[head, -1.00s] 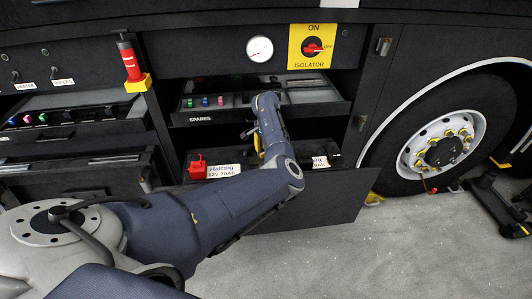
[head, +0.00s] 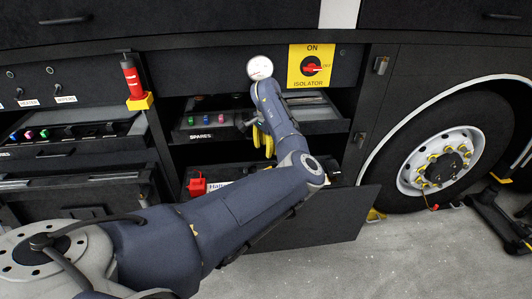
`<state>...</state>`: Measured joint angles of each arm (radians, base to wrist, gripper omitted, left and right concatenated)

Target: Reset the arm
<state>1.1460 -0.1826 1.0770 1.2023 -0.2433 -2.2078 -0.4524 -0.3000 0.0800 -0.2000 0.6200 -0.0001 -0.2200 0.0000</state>
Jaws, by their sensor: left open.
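My left arm (head: 235,205) comes in from the lower left and reaches up to the front of the open spares drawer (head: 200,134). Its wrist bends down there. My left gripper (head: 262,142) hangs just in front of the drawer, above the open battery compartment, with yellow parts showing. It is open; its fingertips are partly hidden behind the wrist, and I see nothing held. My right gripper is not in view.
A red isolator switch (head: 311,67) on a yellow plate and a round gauge (head: 260,68) are on the panel above. The lowered compartment door (head: 330,218) juts out below.

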